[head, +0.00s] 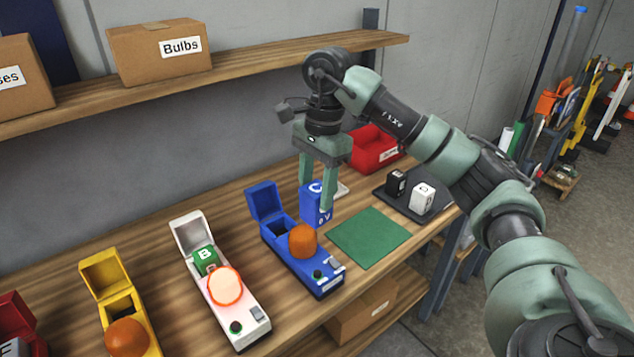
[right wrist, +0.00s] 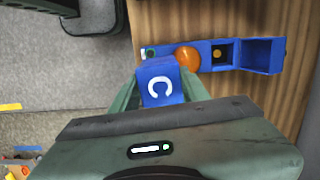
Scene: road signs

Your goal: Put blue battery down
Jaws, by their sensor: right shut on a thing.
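My right gripper (head: 318,196) is shut on the blue battery (head: 316,206), which is marked with a white C on top. It holds the battery upright above the table, between the blue sign unit and the green mat. The battery also shows between the fingers in the right wrist view (right wrist: 160,87). The blue sign unit (head: 318,277) has an open lid, an open compartment and an orange dome. The green mat (head: 368,238) lies flat and bare to the right of that unit. I cannot tell the exact height of the battery. My left gripper is not seen.
A dark tray (head: 405,206) right of the mat holds a black and a white battery. A red bin (head: 376,150) stands behind. A white unit (head: 240,312) with a green battery and a yellow unit (head: 117,310) stand to the left. A shelf (head: 270,62) with boxes overhangs the back.

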